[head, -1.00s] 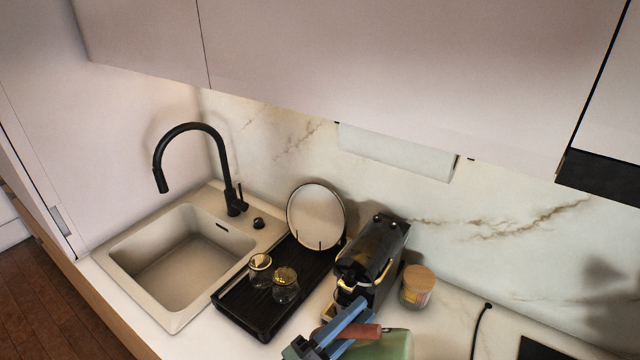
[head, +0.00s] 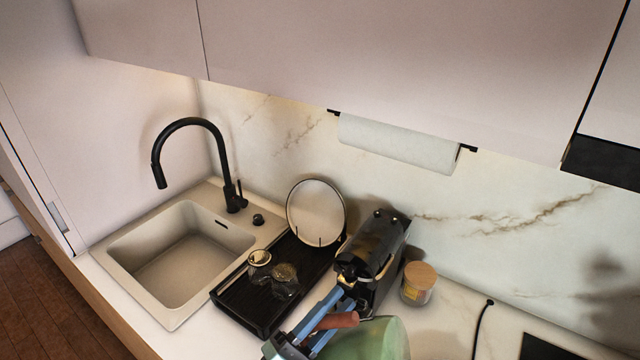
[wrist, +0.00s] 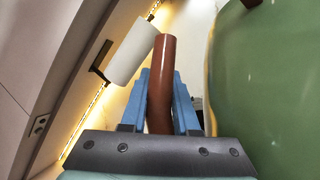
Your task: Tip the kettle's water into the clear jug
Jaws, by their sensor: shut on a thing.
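The green kettle (head: 372,340) is at the bottom edge of the head view, partly cut off. It looks tilted, and its body fills the right of the wrist view (wrist: 270,95). Its reddish-brown handle (head: 338,320) lies between the blue fingers of my gripper (head: 335,312), which is shut on it. The wrist view shows the handle (wrist: 161,75) between both fingers. Two small clear glass vessels, one at the left (head: 259,258) and one at the right (head: 285,276), stand on the black rack. I cannot tell whether either is the jug. The kettle's spout and water are not visible.
The black drying rack (head: 243,312) also holds a round plate (head: 316,212). A black coffee machine (head: 374,250) stands close behind my gripper, with a wooden-lidded jar (head: 419,282) to its right. The sink (head: 185,250) and black tap (head: 228,185) are at left. A paper roll (head: 398,143) hangs above.

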